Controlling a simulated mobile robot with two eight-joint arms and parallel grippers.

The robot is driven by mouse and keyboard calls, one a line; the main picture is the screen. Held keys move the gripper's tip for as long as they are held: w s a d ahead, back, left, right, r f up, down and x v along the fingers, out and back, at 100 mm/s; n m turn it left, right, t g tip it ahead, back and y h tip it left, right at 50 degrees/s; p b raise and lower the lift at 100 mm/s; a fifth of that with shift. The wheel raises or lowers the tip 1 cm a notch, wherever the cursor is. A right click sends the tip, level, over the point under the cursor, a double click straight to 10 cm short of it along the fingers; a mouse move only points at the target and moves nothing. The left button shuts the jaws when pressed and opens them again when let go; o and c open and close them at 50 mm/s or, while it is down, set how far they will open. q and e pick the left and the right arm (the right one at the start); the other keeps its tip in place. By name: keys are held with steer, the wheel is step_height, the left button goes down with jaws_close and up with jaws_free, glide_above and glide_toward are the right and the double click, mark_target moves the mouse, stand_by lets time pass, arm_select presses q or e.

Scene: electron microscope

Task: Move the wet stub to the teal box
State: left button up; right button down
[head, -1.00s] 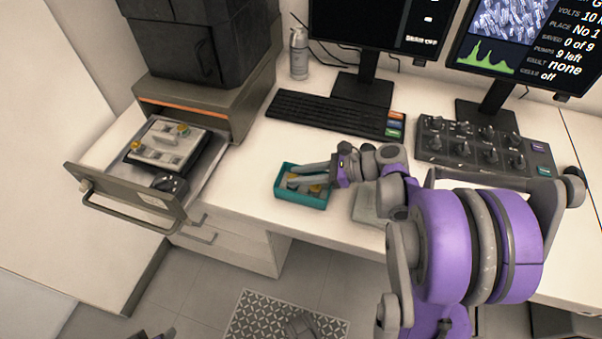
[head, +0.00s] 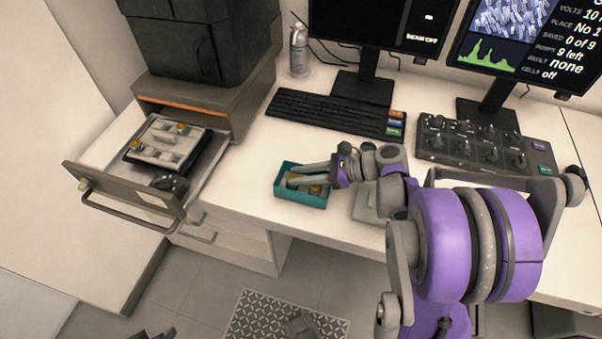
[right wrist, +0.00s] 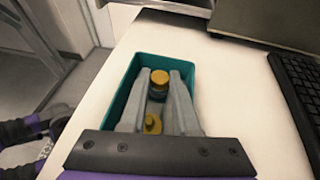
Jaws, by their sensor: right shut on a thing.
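The teal box (head: 302,201) stands open on the white desk near its front edge. My right gripper (head: 291,177) reaches into it from the right. In the right wrist view its fingers (right wrist: 159,84) are inside the teal box (right wrist: 121,98), shut on a stub (right wrist: 158,78) with a yellow top and darker body. A second yellow-topped piece (right wrist: 152,122) shows lower down between the fingers. I cannot tell whether the held stub touches the box floor, or whether it is wet.
An open drawer (head: 122,213) at left holds a tray (head: 163,150) with yellow-topped pieces. A keyboard (head: 335,113), monitors and a knob panel (head: 480,150) stand behind the box. A grey block (head: 366,203) lies right of it. Desk left of the box is clear.

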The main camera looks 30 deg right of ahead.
steer(key=shift+f, duration=0.2)
steer(key=c, duration=0.6)
jaws_free()
steer(key=shift+d, duration=0.1)
steer(key=p+v, duration=0.1)
steer(key=v, duration=0.9)
steer(key=shift+s+d+r, duration=0.2)
